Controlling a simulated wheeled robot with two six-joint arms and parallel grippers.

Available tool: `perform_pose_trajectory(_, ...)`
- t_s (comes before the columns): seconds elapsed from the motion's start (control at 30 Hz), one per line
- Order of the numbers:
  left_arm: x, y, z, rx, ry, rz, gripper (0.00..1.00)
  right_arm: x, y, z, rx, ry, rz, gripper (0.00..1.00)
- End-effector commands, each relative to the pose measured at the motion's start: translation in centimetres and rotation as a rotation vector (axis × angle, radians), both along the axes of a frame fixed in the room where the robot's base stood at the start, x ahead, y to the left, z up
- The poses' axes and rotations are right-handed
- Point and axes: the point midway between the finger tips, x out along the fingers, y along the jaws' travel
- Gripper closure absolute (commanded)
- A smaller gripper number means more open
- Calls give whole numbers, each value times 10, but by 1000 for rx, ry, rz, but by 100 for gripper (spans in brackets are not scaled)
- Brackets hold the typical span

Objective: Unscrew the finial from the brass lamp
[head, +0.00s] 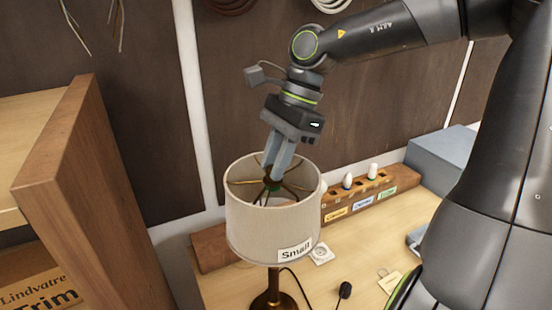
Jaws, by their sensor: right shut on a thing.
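The brass lamp (271,293) stands upright on the workbench. Its cream drum shade (268,226) carries a label reading "Small" and has brass spokes across its open top. My right gripper (273,181) reaches down from above into the shade's opening. Its fingers are shut on the finial at the hub of the spokes. My left gripper is not in view.
A wooden rack with labelled slots and bulbs (357,194) stands behind the lamp at right. A blue-grey box (442,158) is at the back right. A wooden cabinet side (95,200) rises at left. A dark cord and a tag (389,282) lie on the bench.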

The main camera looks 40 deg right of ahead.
Motion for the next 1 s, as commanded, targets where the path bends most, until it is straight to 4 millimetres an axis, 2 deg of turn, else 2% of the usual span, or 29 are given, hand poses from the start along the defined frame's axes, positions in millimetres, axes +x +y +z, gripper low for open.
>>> perform_pose_trajectory(0.3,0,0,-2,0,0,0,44,1,0,-1,-1,4,215,100)
perform_pose_trajectory(0.6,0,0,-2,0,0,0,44,1,0,0,1,2,238,100)
perform_pose_trajectory(0.63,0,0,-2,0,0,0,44,1,0,0,1,2,238,75)
perform_pose_trajectory(0.8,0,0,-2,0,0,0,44,1,0,0,1,1,237,53)
perform_pose_trajectory(1.0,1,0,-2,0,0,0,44,1,0,0,0,0,236,53)
